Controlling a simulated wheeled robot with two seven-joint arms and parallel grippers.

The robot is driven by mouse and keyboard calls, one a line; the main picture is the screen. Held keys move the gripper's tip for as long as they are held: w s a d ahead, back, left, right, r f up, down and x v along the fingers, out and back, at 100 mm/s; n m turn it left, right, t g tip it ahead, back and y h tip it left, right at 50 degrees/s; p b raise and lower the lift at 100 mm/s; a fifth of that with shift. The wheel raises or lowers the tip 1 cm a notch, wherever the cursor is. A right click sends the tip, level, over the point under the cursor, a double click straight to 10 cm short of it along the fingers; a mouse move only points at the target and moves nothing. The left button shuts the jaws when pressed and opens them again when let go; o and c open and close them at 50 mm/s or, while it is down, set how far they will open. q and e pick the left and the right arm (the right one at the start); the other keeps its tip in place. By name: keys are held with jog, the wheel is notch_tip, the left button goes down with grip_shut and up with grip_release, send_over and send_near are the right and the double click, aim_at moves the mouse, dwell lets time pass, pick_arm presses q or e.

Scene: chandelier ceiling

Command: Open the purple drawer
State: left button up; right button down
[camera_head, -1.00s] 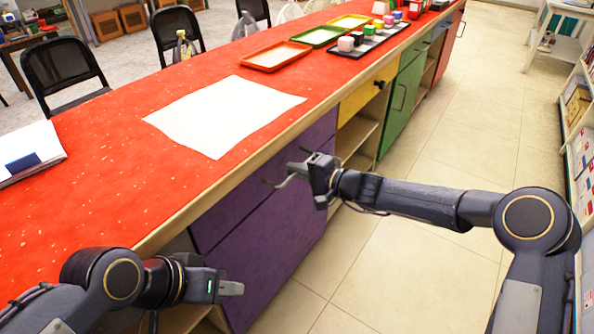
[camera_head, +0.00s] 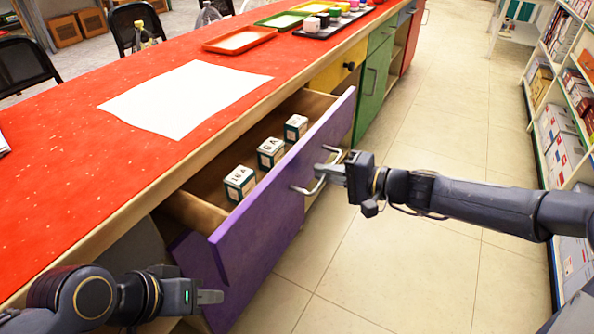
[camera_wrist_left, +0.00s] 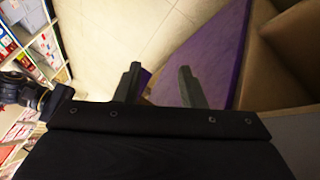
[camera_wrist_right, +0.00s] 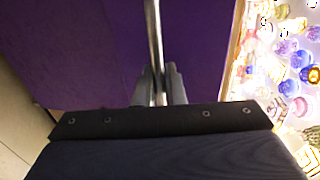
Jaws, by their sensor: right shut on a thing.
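The purple drawer (camera_head: 272,215) stands pulled out from the red-topped counter, its inside open to view. Three white and green blocks (camera_head: 270,152) lie in a row in it. My right gripper (camera_head: 334,172) is shut on the drawer's metal handle (camera_head: 306,189). The right wrist view shows the handle bar (camera_wrist_right: 154,50) between the two fingers, with the purple front behind. My left gripper (camera_head: 208,297) is beside the drawer's near end, low in the head view. In the left wrist view its fingers (camera_wrist_left: 160,85) are apart with nothing between them.
The red counter (camera_head: 60,190) carries a white sheet (camera_head: 183,98) and coloured trays (camera_head: 243,39). A yellow drawer (camera_head: 335,70) and green door (camera_head: 372,85) are further along. Open tiled floor (camera_head: 440,130) lies right, with shelves (camera_head: 565,110) beyond.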

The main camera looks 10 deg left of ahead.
jog(key=f+b+v, duration=0.1)
jog(key=f+v, duration=0.1)
jog(key=v, duration=0.8)
jog(key=shift+s+d, duration=0.2)
jog(key=shift+d, duration=0.4)
jog(key=c, duration=1.6)
grip_release()
jog(key=p+v, duration=0.2)
jog(key=v, duration=0.5)
jog(key=shift+d, duration=0.4)
jog(key=shift+s, duration=0.1)
